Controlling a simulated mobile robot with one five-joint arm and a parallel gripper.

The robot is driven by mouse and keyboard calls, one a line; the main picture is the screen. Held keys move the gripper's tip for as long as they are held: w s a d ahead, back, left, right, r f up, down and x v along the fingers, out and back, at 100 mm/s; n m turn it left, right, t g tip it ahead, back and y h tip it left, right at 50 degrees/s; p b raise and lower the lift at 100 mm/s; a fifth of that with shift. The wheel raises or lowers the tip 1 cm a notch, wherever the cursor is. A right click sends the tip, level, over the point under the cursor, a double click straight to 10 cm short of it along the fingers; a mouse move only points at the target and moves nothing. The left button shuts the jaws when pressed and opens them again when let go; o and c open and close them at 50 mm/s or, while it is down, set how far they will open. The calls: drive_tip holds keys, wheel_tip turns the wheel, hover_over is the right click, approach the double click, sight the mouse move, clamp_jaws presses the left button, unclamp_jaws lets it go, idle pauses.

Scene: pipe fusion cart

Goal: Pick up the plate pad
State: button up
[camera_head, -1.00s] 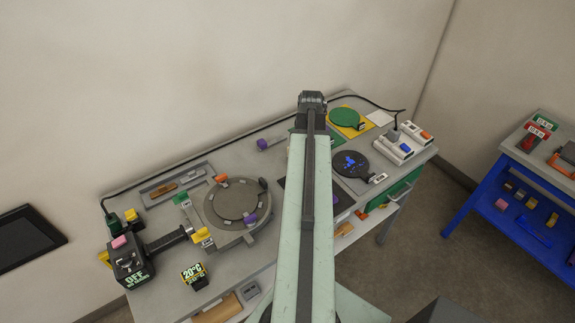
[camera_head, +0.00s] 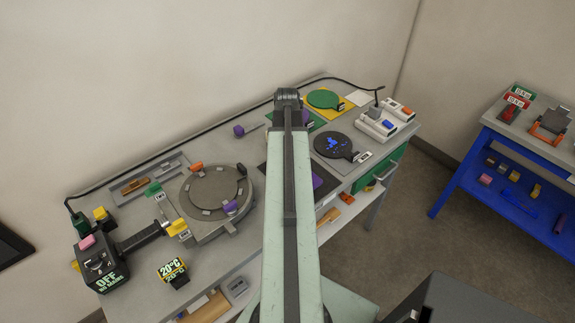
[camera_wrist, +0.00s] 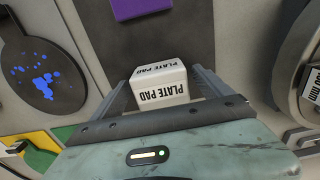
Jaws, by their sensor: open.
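The plate pad (camera_wrist: 160,82) is a white block with black "PLATE PAD" lettering on its top and side. In the wrist view it lies between the two fingers of my gripper (camera_wrist: 160,92), with the jaws open around it. A gap shows on the right side of the pad; contact on the left is hard to judge. In the head view my arm hides the pad and the fingers.
A dark mat (camera_wrist: 190,38) carries a purple piece (camera_wrist: 140,8). A black disc with blue marks (camera_wrist: 42,75) lies left in the wrist view. The bench also holds a round grey fixture (camera_head: 208,200) and a 20°C display (camera_head: 173,272).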

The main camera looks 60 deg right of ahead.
drive_tip(key=c, duration=1.5)
drive_tip(key=shift+o, duration=0.2)
wheel_tip(320, 180, up, 10)
drive_tip(key=p, duration=1)
drive_tip(key=shift+r+p, duration=0.15)
drive_tip(key=shift+p, duration=0.2)
